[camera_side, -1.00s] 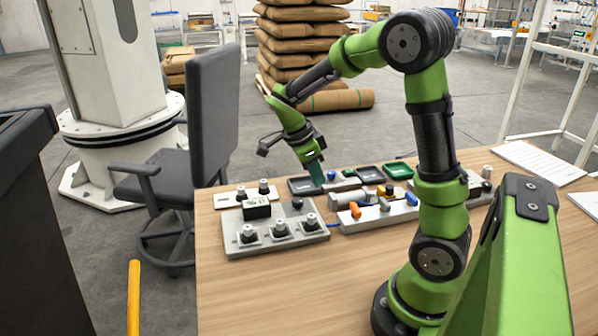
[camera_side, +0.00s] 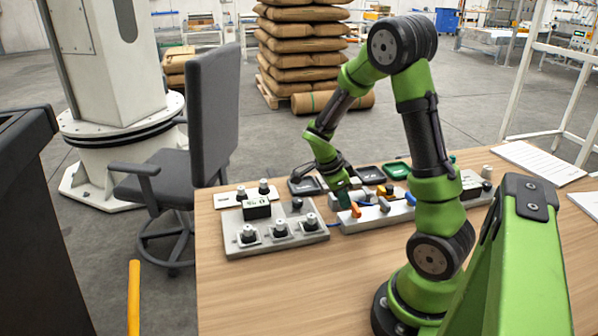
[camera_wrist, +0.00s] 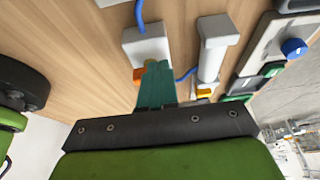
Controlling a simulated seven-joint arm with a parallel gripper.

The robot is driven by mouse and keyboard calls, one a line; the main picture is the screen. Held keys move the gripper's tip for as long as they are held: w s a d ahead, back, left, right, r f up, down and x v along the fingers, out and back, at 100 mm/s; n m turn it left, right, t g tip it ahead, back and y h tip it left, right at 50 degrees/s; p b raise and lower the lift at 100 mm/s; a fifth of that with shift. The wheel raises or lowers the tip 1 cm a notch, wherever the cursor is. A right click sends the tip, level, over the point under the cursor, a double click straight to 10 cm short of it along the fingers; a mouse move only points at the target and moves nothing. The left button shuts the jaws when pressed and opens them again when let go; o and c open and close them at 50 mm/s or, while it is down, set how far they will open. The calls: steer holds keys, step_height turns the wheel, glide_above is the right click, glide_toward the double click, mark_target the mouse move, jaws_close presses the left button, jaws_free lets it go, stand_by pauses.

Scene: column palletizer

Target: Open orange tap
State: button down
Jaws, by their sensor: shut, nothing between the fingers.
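The orange tap (camera_side: 356,210) is a short orange handle at the left end of a grey valve block (camera_side: 372,222) on the table. In the wrist view, a small part of the orange tap (camera_wrist: 139,75) shows just left of my fingertips; the fingers hide the rest. My gripper (camera_side: 343,205) is shut and empty, its teal fingers pointing down close beside the orange tap in the side view. The fingers (camera_wrist: 156,82) also show in the wrist view, pressed together. I cannot tell whether they touch the handle.
A grey tap (camera_side: 384,204) and a blue tap (camera_side: 410,199) stand right of the orange one. A panel with several knobs (camera_side: 273,238) lies to the left. Dark and green trays (camera_side: 396,171) lie behind. The table front (camera_side: 300,290) is clear.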

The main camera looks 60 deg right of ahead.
mark_target(356, 205)
steer(key=shift+w+d+m+y, duration=0.1)
steer(key=shift+d+m+y, duration=0.1)
steer(key=shift+m, duration=0.4)
steer(key=shift+d+m+y, duration=0.15)
steer(key=shift+m+y, duration=0.05)
steer(key=shift+m, duration=0.4)
steer(key=m, duration=0.1)
steer(key=d+m+g+y, duration=0.1)
steer(key=m, duration=0.3)
steer(key=d+m+y, duration=0.1)
steer(key=m, duration=0.1)
steer(key=m+y, duration=0.1)
steer(key=m, duration=0.1)
steer(key=shift+s+d, duration=0.3)
steer(key=shift+s, duration=0.05)
steer(key=m, duration=0.1)
steer(key=m+y, duration=0.1)
steer(key=m, duration=0.1)
steer(key=s+d+m+y, duration=0.1)
steer(key=m, duration=0.1)
steer(key=shift+t, duration=0.4)
steer(key=shift+s+a, duration=0.1)
steer(key=shift+a, duration=0.1)
steer(key=shift+s+a+f, duration=0.1)
steer(key=shift+s+a, duration=0.2)
steer(key=shift+a, duration=0.45)
